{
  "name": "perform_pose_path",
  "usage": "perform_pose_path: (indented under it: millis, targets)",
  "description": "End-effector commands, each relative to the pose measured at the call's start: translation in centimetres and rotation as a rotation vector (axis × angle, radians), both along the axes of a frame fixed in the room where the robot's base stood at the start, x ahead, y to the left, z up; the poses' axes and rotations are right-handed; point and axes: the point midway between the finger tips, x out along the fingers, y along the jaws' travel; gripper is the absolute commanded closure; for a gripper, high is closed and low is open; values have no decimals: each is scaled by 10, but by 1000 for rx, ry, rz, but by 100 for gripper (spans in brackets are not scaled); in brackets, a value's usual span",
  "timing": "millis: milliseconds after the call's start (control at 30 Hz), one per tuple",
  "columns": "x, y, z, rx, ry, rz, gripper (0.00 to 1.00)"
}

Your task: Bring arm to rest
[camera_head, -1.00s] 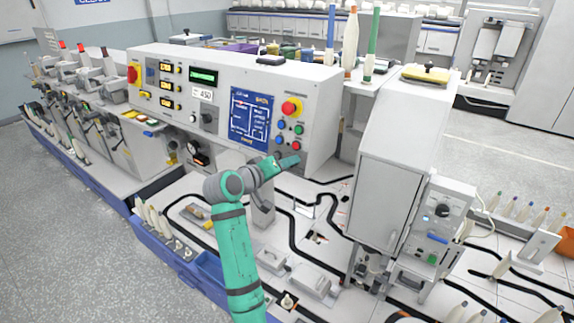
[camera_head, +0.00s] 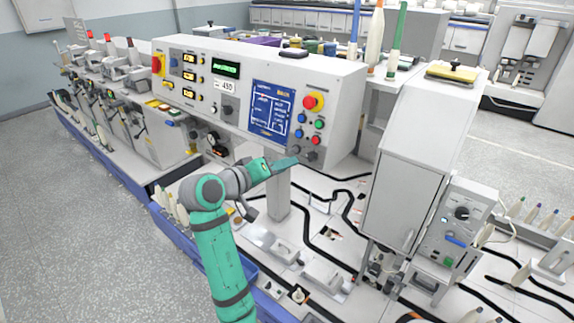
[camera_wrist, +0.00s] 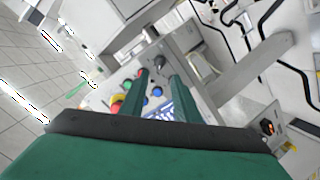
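My green arm reaches up from the bottom of the head view and bends at a grey and green elbow. My gripper (camera_head: 284,163) is in front of the lower right part of the control panel (camera_head: 232,98), above the white machine deck. In the wrist view, the two dark green fingers of my gripper (camera_wrist: 161,78) stand apart with nothing between them. Past them the panel's coloured buttons and blue display (camera_wrist: 160,110) show. I cannot tell the exact gap from the fingers to the panel.
A grey cabinet (camera_head: 405,190) with a yellow-topped lid stands to the right of my gripper. A small control box (camera_head: 462,215) is beside it. Black tracks and small fittings cover the deck below. Tall bobbins (camera_head: 375,40) stand behind the panel. Open floor (camera_head: 90,220) lies at left.

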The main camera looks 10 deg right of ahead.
Motion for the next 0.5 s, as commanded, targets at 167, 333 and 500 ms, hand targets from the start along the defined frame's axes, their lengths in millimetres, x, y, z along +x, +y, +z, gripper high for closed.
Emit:
perform_pose_path:
  millis: [167,333,500]
  targets:
    - [0,1,0,0,0,0,71]
    - [0,2,-8,-1,4,11,71]
    - [-1,9,-55,-9,17,83,71]
